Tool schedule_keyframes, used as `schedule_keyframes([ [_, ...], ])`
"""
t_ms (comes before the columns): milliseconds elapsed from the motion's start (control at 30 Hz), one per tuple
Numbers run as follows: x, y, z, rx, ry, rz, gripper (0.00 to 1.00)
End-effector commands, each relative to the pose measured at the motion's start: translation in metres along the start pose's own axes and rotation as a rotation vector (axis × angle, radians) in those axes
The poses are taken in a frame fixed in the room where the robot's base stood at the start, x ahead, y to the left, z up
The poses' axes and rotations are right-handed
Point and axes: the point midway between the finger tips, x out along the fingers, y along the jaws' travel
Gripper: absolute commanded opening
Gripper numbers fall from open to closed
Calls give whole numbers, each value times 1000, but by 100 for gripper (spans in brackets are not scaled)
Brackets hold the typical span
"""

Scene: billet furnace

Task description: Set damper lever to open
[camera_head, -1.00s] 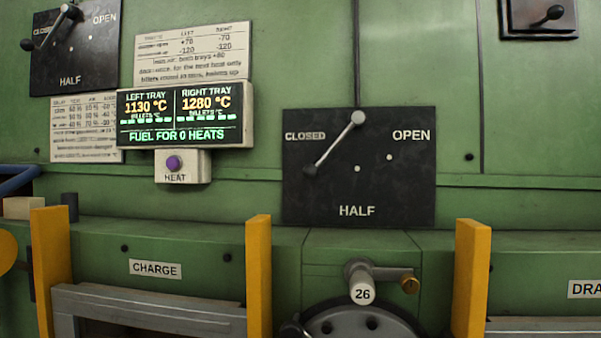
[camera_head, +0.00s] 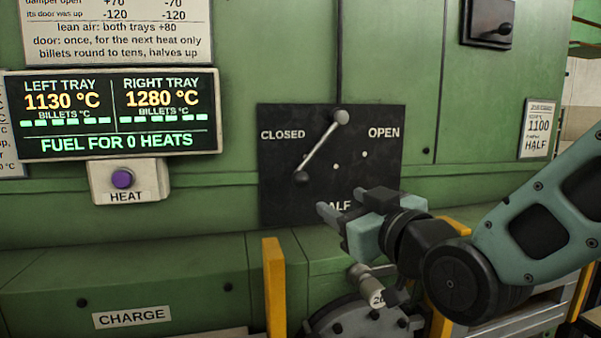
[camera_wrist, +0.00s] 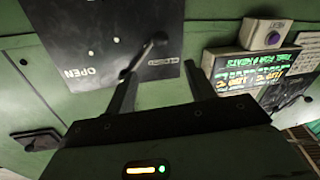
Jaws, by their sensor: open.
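The damper lever (camera_head: 322,147) hangs from a pivot at the top of a black panel (camera_head: 280,207) marked CLOSED, OPEN and HALF. It slants down-left, its dark knob (camera_head: 301,178) on the CLOSED side. Two white dots lie to its right, towards OPEN. My gripper (camera_head: 345,203) is open and empty in front of the panel's lower part, covering part of the HALF label. In the wrist view the panel appears upside down. The lever's dark knob (camera_wrist: 160,38) shows just beyond and roughly between my open fingers (camera_wrist: 160,68); contact is not visible.
A display (camera_head: 112,143) and a purple HEAT button (camera_head: 122,179) are left of the panel. A numbered handle (camera_head: 374,290) and yellow posts (camera_head: 274,292) stand below. A small dark lever plate (camera_head: 490,22) is at upper right. The green wall around the panel is mostly clear.

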Motion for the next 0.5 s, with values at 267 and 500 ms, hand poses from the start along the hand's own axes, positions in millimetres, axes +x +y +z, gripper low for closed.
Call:
schedule_keyframes([
  [267, 43, 0, -2, -2, -4, -1, 55],
  [500, 88, 0, -2, -2, -4, -1, 55],
])
